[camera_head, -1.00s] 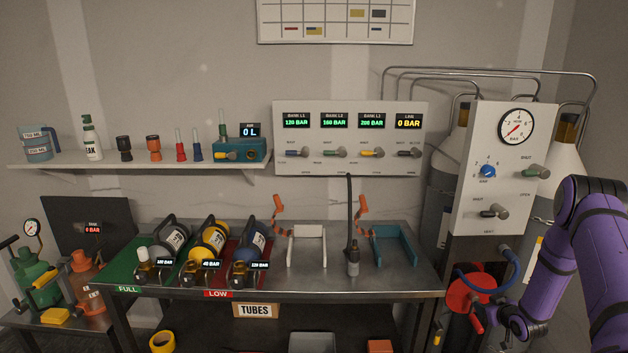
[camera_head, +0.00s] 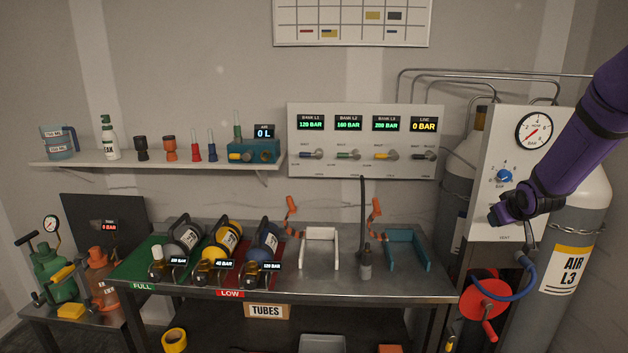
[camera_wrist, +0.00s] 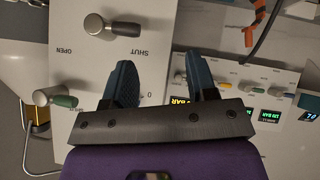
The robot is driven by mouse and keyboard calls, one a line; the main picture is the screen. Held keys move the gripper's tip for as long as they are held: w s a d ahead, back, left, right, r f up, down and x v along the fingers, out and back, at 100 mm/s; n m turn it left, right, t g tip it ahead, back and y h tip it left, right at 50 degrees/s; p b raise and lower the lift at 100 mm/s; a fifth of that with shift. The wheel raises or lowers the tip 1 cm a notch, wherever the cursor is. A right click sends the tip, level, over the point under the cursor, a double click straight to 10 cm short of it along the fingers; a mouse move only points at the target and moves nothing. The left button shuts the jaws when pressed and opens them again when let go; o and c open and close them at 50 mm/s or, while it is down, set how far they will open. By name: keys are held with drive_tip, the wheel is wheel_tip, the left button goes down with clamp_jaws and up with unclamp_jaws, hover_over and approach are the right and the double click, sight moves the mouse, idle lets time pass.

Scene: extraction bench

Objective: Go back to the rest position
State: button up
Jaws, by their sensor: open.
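My purple arm reaches in from the right in the head view, with my gripper (camera_head: 497,214) in front of the lower part of the white gauge panel (camera_head: 505,150). In the wrist view my gripper (camera_wrist: 165,85) shows two dark blue fingers spread apart with nothing between them. Beyond the fingers the wrist view shows the gauge panel's knob marked SHUT and OPEN (camera_wrist: 98,25) and a green-tipped knob (camera_wrist: 55,97). I cannot tell the exact gap to the panel. In the head view my arm hides part of the panel's right side and lower valve.
A bench (camera_head: 330,285) holds three cylinders, a white cradle (camera_head: 319,235) and a teal cradle (camera_head: 408,250). The bank panel (camera_head: 365,170) hangs above. A red reel (camera_head: 488,300) and the AIR L3 cylinder (camera_head: 572,255) stand at right. A shelf (camera_head: 150,163) is at left.

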drive_tip(key=s+a+r+m+g, duration=0.1)
drive_tip(key=s+a+r, duration=0.5)
drive_tip(key=s+r, duration=0.25)
drive_tip(key=s+a+r+g, duration=0.1)
drive_tip(key=s+a+r, duration=0.4)
drive_tip(key=s+r, duration=0.3)
drive_tip(key=s+a+g+y, duration=0.1)
drive_tip(key=s+a, duration=0.3)
drive_tip(key=s, duration=0.8)
drive_tip(key=s+a+g+y, duration=0.1)
drive_tip(key=s+a, duration=0.3)
drive_tip(key=s, duration=0.8)
drive_tip(key=shift+a+r+m, duration=0.3)
drive_tip(key=shift+a, duration=0.1)
